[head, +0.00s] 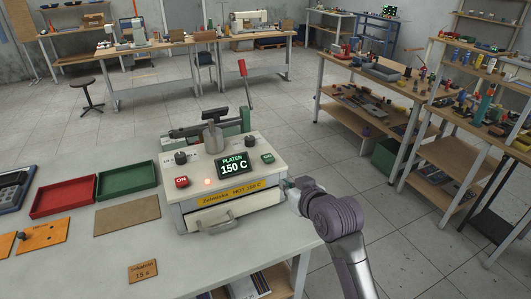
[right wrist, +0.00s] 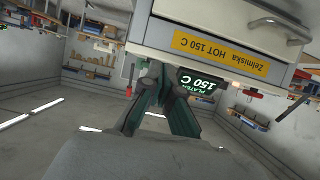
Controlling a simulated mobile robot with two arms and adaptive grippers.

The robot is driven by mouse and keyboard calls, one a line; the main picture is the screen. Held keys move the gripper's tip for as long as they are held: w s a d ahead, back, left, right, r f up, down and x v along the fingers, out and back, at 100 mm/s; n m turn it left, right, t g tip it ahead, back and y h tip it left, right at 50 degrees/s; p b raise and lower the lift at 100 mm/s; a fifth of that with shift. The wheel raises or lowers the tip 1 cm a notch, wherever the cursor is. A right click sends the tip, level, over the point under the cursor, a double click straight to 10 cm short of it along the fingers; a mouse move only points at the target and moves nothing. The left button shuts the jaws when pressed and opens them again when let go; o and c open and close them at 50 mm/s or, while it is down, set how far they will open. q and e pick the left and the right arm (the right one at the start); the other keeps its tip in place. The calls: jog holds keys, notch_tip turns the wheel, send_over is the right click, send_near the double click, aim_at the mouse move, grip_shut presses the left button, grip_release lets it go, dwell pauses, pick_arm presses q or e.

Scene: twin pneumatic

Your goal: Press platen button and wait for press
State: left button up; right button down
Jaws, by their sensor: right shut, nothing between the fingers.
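The press machine (head: 232,212) stands on the table, a cream box with a yellow "Zelmiska HOT 150 C" label (head: 231,195). My right gripper (head: 287,185) is shut and empty at the machine's right side; contact cannot be told. The right wrist view shows the gripper fingers (right wrist: 155,78) close together, with the label (right wrist: 222,53) and display (right wrist: 197,84) upside down. My left gripper is not in view.
A red tray (head: 64,214) and a green tray (head: 127,194) lie left of the machine, with a brown board (head: 127,215). A red-tipped lever (head: 242,68) rises behind the panel. A "15 s" plaque (head: 143,271) lies in front. Loaded shelves (head: 375,70) stand at right.

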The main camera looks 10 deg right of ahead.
notch_tip(320, 180, up, 8)
jog(key=w+t, duration=0.1)
jog(key=w, duration=0.1)
jog(key=shift+w+a+t+y, duration=0.3)
jog(key=shift+w+a+y, duration=0.1)
jog(key=shift+a, duration=0.05)
jog(key=shift+w+f, duration=0.1)
jog(key=p, duration=0.3)
send_over(266, 160)
jog(key=shift+w+a+f, duration=0.1)
jog(key=shift+w+f, duration=0.05)
jog(key=shift+f, duration=0.45)
jog(key=shift+w+a+f, duration=0.1)
jog(key=shift+f, duration=0.5)
jog(key=f, duration=0.2)
jog(key=shift+s+d+f, duration=0.1)
jog(key=shift+s+f, duration=0.1)
jog(key=shift+f, duration=0.15)
jog(key=shift+f+p, duration=0.3)
jog(key=shift+f, duration=0.35)
